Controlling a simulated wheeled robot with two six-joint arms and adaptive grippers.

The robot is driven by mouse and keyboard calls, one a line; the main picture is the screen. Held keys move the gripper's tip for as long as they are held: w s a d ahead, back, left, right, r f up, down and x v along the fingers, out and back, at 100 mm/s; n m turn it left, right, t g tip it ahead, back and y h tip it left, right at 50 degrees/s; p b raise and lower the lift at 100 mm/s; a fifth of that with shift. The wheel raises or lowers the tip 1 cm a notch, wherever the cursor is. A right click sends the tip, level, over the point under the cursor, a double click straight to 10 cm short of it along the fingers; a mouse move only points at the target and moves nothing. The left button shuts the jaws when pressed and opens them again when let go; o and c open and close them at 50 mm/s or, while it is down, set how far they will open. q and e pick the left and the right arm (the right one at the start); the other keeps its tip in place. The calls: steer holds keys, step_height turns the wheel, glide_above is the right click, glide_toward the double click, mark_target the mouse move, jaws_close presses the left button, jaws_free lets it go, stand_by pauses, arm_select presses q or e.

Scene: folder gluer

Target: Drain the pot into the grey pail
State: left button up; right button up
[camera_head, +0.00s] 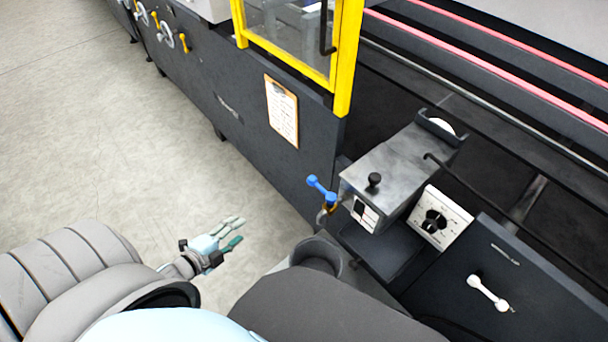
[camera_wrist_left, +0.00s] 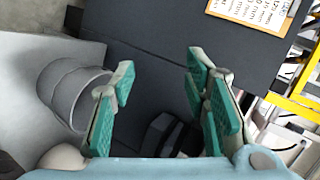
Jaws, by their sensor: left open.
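The pot (camera_head: 395,165) is a grey metal box with a black lid knob, mounted on the side of the machine. A tap with a blue handle (camera_head: 320,190) sticks out at its left end, with its spout pointing down. What looks like the grey pail (camera_head: 330,250) stands below the tap, its round mouth partly visible and its lower part hidden by my body. My left gripper (camera_head: 236,231) is open and empty, left of the pail and apart from the tap. In the left wrist view its fingers (camera_wrist_left: 160,72) are spread with nothing between the tips. My right gripper is not visible.
The dark machine side carries a clipboard (camera_head: 282,110) and a yellow-framed guard (camera_head: 345,60). A dial panel (camera_head: 437,218) and a white handle (camera_head: 489,293) sit right of the pot. The floor (camera_head: 110,140) on the left is clear.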

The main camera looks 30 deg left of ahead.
arm_select(q)
steer(key=w+d+r+m+t+h, duration=0.2)
steer(key=w+d+r+m+h, duration=0.15)
steer(key=r+m, duration=0.35)
steer(key=m+t+h+b, duration=0.1)
steer(key=m+h, duration=0.3)
steer(key=m, duration=0.1)
glide_toward(308, 180)
steer(key=b+x, duration=0.1)
steer(key=x, duration=0.9)
steer(key=shift+f, duration=0.2)
steer(key=shift+w+d+f, duration=0.15)
steer(key=shift+w+d, duration=0.1)
steer(key=shift+w, duration=0.3)
steer(key=shift+c, duration=0.6)
jaws_close()
